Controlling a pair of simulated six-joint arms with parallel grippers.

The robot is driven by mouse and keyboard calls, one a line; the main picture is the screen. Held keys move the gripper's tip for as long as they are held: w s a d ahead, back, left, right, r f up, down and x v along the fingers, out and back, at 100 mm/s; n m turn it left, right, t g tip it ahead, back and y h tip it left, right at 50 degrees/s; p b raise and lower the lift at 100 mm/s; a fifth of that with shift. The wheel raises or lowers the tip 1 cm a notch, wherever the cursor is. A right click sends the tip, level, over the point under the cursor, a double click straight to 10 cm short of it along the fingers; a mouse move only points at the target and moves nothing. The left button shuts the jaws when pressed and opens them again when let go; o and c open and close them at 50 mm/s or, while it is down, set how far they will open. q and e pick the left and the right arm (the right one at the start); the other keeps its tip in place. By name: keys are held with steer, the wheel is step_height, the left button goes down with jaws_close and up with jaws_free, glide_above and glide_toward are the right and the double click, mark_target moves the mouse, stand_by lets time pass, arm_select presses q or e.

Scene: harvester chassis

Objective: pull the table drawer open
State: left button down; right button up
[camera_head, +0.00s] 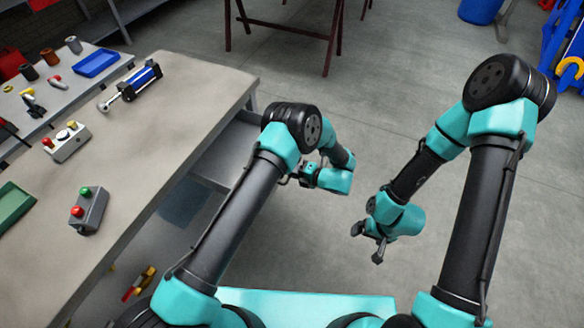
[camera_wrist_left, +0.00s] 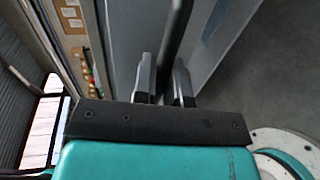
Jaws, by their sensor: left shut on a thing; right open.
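The table (camera_head: 175,120) is on the left in the head view. Its grey drawer (camera_head: 228,155) juts out past the table's right edge, with part of its inside showing. My left gripper (camera_head: 288,180) is at the drawer's outer side, partly hidden behind my left arm. In the left wrist view, my left gripper's fingers (camera_wrist_left: 164,85) are shut on the dark bar handle (camera_wrist_left: 176,40), which runs between them in front of grey panels. My right gripper (camera_head: 378,250) is open and empty over the floor, well apart from the drawer.
On the tabletop are a blue-and-black cylinder (camera_head: 138,82), a grey box with red and green buttons (camera_head: 89,212) and another button box (camera_head: 67,142). A dark red trestle (camera_head: 300,35) stands at the back. The floor around my right gripper is clear.

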arm_select(q)
steer(key=c, duration=1.2)
jaws_free()
steer(key=v, duration=1.7)
steer(key=shift+d, duration=0.15)
